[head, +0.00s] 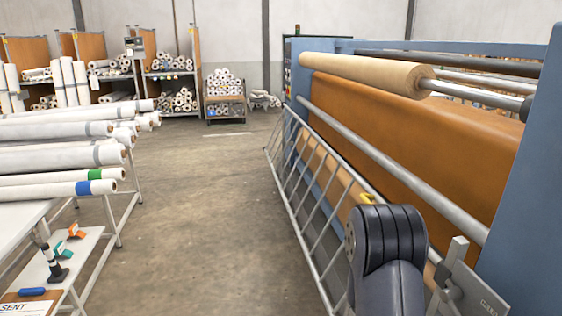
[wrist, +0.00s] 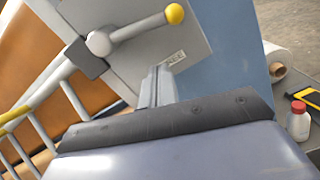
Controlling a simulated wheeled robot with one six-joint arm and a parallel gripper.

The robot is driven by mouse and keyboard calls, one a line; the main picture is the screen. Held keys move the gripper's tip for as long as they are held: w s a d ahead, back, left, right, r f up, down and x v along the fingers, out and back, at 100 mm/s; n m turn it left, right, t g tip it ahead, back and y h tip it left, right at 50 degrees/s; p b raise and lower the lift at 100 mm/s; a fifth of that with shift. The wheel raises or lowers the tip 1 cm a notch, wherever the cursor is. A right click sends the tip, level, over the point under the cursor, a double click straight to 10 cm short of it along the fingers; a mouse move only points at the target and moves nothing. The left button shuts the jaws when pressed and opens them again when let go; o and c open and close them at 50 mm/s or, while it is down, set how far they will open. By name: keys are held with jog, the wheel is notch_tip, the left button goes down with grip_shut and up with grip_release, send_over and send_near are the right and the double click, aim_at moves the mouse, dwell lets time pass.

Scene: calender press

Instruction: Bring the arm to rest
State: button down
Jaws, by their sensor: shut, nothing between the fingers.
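My arm (head: 388,255) shows in the head view as a dark grey, bent link at the lower right, in front of the press's guard rail. My gripper is hidden in that view. In the wrist view my gripper (wrist: 157,84) shows as narrow grey fingers beyond a dark edge, closed together with nothing seen between them. Beyond them is a grey plate (wrist: 197,40) with a lever ending in a yellow knob (wrist: 174,14). The fingers overlap the plate's lower part in the picture; I cannot tell the gap.
The blue press (head: 515,165) with its barred guard (head: 318,190) fills the right. Rolls on a rack (head: 62,158) and a white table (head: 22,222) stand left. Clear floor (head: 205,215) lies between. A red-capped bottle (wrist: 298,122) shows at right in the wrist view.

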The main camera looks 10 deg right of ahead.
jog(key=a+f+n, duration=0.1)
jog(key=a, duration=0.9)
jog(key=d+r, duration=0.1)
jog(key=d, duration=0.9)
jog(key=w+m, duration=0.6)
jog(key=m, duration=1)
jog(key=w+a+b, duration=0.1)
jog(key=w+a, duration=0.2)
jog(key=a, duration=0.7)
jog(key=shift+w+a+r+y, duration=0.25)
jog(key=shift+r+y, duration=0.05)
jog(key=shift+r, duration=0.1)
jog(key=shift+d+g, duration=0.1)
jog(key=shift+g, duration=0.2)
